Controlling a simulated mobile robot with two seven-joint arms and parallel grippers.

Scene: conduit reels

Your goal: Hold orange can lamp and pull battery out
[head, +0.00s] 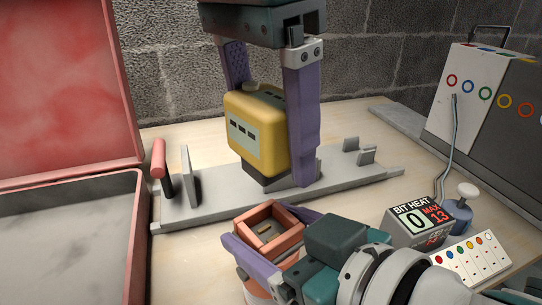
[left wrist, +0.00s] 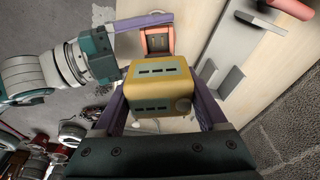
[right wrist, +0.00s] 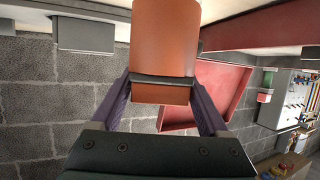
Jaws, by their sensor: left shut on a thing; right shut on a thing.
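The yellow battery (head: 258,128), a block with dark slots on a pale panel and a dark base, is between the fingers of my left gripper (head: 268,150), which is shut on it. It fills the middle of the left wrist view (left wrist: 158,80). The orange can lamp (head: 283,243) is lower in the head view, its square open top showing a small metal contact inside. My right gripper (head: 259,225) is shut around the lamp, which also shows in the right wrist view (right wrist: 165,45). Battery and lamp are apart. Whether the battery's base touches the grey rack behind it I cannot tell.
The grey rack (head: 215,207) with upright brackets and a red-handled part (head: 160,165) runs across the table. An open red case (head: 135,215) stands at left. At right are a BIT HEAT display (head: 418,222), a white panel with coloured dots (head: 467,258) and a cabled box (head: 460,95).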

